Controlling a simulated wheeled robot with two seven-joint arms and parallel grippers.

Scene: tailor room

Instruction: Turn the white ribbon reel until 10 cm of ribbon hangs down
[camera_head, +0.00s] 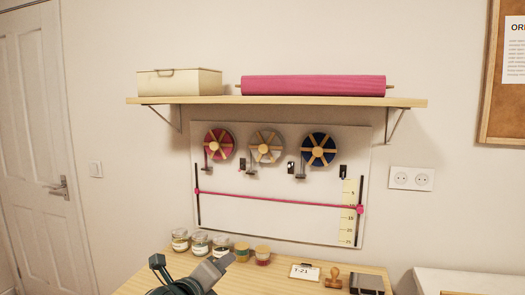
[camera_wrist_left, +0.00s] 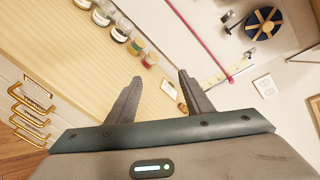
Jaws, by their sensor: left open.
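The white ribbon reel (camera_head: 266,147), with wooden spokes, hangs on the white wall panel (camera_head: 280,225) between a pink reel (camera_head: 218,144) and a blue reel (camera_head: 318,149). A small dark fitting sits below it; I cannot make out how much white ribbon hangs there. A yellow scale strip (camera_head: 349,200) is on the panel's right side. My left gripper (camera_head: 223,262) is low in the head view, over the table and well below the reels. In the left wrist view its fingers (camera_wrist_left: 160,74) are apart with nothing between them. The blue reel (camera_wrist_left: 265,24) shows there; the white one does not. My right gripper is out of view.
A pink line (camera_head: 280,200) crosses the panel between two black rods. Jars (camera_head: 200,243), a card, a stamp (camera_head: 333,278) and a dark box (camera_head: 367,284) stand on the wooden table (camera_head: 140,285). A shelf (camera_head: 230,101) with a box and a pink roll is above the reels.

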